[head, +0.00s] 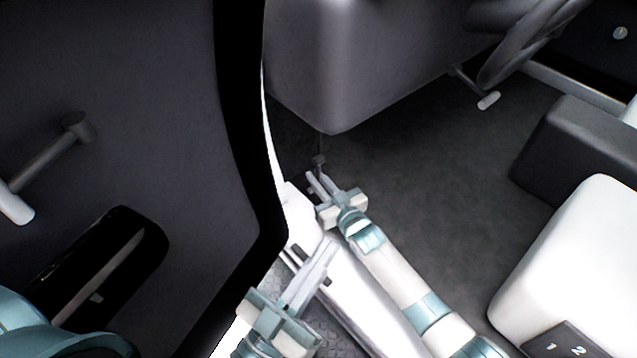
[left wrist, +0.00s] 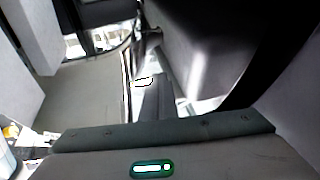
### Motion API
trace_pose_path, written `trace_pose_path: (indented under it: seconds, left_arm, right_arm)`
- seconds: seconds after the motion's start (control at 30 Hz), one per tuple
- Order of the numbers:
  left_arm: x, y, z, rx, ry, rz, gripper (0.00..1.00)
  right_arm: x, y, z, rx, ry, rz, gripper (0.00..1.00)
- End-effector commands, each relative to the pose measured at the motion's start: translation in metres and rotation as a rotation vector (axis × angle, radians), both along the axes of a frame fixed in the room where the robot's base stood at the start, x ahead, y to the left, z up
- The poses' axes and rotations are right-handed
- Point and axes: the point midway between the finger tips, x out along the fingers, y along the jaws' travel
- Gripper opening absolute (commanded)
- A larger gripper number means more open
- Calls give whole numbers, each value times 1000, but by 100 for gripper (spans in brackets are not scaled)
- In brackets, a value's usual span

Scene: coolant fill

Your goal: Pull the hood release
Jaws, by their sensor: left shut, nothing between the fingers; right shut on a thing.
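The hood release (head: 319,160) is a small dark handle on a thin stem. It hangs below the lower edge of the grey dashboard, just inside the door sill. My right gripper (head: 316,176) is at the handle, shut on it; the fingers cover part of it and the grip is small in view. My left gripper (head: 329,246) is lower in the head view, over the sill, shut and empty, apart from the handle. In the left wrist view its narrow fingers (left wrist: 148,86) lie together.
The open door (head: 170,60) with a handle and a dark pocket fills the left. The dashboard (head: 370,60) overhangs the floor (head: 430,150). A white seat (head: 570,250) and a dark block (head: 570,150) are at right.

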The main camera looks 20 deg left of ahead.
Motion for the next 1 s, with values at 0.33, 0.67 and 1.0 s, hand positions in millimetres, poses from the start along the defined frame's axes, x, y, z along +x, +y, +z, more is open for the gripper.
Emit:
trace_pose_path:
  seconds: [0.33,0.67,1.0]
  left_arm:
    - [-23,2,32,-74,-194,5,0]
    - [-23,2,33,-76,-196,5,0]
    - [-23,2,33,-75,-196,5,0]
  right_arm:
    - [1,3,0,33,-21,0,0]
    - [1,3,0,33,-21,0,17]
    - [1,2,0,33,-21,0,30]
